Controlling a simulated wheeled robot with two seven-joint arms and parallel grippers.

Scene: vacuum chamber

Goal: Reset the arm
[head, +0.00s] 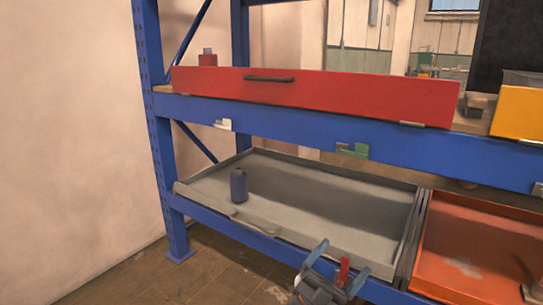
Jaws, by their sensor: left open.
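My left gripper (335,273) shows at the bottom of the head view, a little right of centre. Its blue and red fingers are apart, and nothing shows between them. It is in front of the lower shelf's grey tray (320,210), near the tray's front edge. My right gripper is not in the view.
A blue shelf rack (300,135) stands ahead. A dark blue cylinder (239,186) stands in the grey tray. An orange tray (470,245) is to its right. A red drawer (350,92) and a yellow box (518,112) are on the upper shelf. Floor (200,280) is bare at lower left.

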